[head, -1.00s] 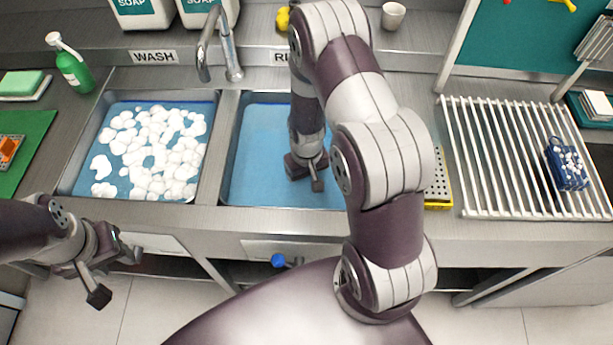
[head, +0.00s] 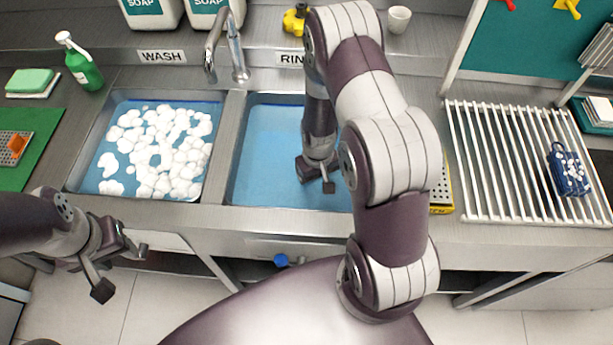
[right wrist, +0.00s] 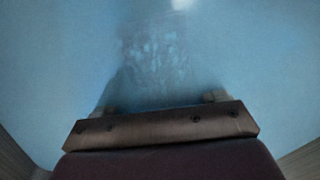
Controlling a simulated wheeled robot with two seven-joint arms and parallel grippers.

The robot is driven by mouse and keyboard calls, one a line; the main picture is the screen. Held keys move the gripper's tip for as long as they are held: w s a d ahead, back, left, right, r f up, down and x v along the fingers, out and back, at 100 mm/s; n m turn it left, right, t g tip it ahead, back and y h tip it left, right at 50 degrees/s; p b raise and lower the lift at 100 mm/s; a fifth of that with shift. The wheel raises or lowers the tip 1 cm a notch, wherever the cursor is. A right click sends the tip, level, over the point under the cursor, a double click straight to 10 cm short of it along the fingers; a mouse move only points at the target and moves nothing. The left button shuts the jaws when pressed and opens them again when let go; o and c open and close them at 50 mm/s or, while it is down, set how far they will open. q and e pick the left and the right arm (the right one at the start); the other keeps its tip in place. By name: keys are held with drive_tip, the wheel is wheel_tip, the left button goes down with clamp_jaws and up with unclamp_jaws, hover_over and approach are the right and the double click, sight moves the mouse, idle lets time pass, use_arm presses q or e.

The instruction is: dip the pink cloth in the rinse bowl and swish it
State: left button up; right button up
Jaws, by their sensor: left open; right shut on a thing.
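The rinse bowl is the right-hand sink basin (head: 234,150), filled with clear blue water. My right gripper (head: 325,187) reaches down into this basin, right of its middle. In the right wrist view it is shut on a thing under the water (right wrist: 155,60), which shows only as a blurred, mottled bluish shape. I cannot make out any pink cloth in either view; my right arm hides part of the basin. My left gripper (head: 122,270) is open and empty in front of the counter, below the wash basin.
The wash basin (head: 77,170) on the left holds foam. A tap (head: 238,55) stands behind the basins. A green soap bottle (head: 82,66) stands at the back left.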

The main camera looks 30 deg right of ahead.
drive_tip(key=shift+s+d, duration=0.2)
drive_tip(key=shift+d, duration=0.1)
wheel_tip(320, 180, up, 16)
drive_tip(key=p, duration=1.4)
